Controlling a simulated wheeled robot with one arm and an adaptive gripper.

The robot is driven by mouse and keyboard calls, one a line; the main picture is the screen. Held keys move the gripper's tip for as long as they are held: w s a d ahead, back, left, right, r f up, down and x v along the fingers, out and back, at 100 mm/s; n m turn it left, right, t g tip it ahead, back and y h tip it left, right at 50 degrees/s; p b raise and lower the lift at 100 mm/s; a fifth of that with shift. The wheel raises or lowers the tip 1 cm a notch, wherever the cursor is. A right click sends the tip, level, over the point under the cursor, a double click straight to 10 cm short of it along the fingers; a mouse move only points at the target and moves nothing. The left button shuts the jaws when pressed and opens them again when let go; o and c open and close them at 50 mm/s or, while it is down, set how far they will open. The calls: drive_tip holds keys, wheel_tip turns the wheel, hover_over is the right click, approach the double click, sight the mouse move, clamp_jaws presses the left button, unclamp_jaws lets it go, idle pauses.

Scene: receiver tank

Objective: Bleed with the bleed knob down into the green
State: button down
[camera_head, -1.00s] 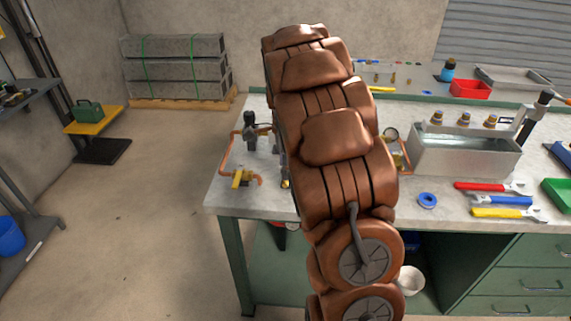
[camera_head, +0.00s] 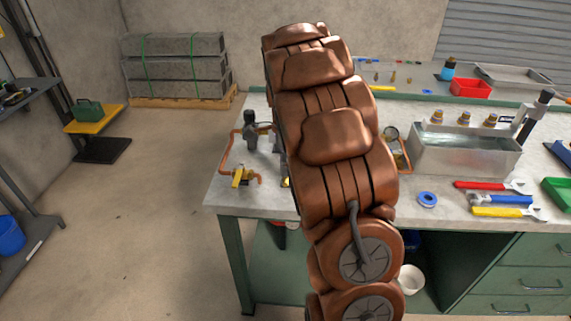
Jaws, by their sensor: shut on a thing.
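My brown arm covers the middle of the bench, and my gripper is hidden behind it. A small round gauge (camera_head: 391,132) shows just right of the arm; its needle and any green band are too small to read. A copper pipe (camera_head: 405,156) runs down beside it. Left of the arm are a dark upright fitting (camera_head: 250,136), a bent copper pipe (camera_head: 226,152) and a valve with a yellow handle (camera_head: 241,177). I cannot make out the bleed knob; the tank and the middle of the pipework are hidden behind the arm.
A metal water bath (camera_head: 465,157) stands right of the gauge. A blue tape roll (camera_head: 427,199) and red, blue and yellow-handled wrenches (camera_head: 480,187) lie in front. A red bin (camera_head: 470,88) is at the back. The bench's left front corner (camera_head: 222,198) is clear.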

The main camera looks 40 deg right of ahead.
drive_tip(key=shift+n, duration=0.3)
drive_tip(key=n+b, duration=0.3)
drive_tip(key=n, duration=0.2)
drive_tip(key=shift+f+n, duration=0.1)
drive_tip(key=shift+n, duration=0.3)
drive_tip(key=n+b, duration=0.2)
drive_tip(key=n, duration=0.3)
drive_tip(key=shift+n, duration=0.3)
drive_tip(key=shift+h, duration=0.3)
drive_tip(key=c, duration=0.9)
unclamp_jaws()
drive_tip(key=shift+o, duration=0.2)
wheel_tip(320, 180, up, 12)
drive_tip(key=shift+w+a, duration=0.15)
drive_tip(key=shift+w, duration=0.05)
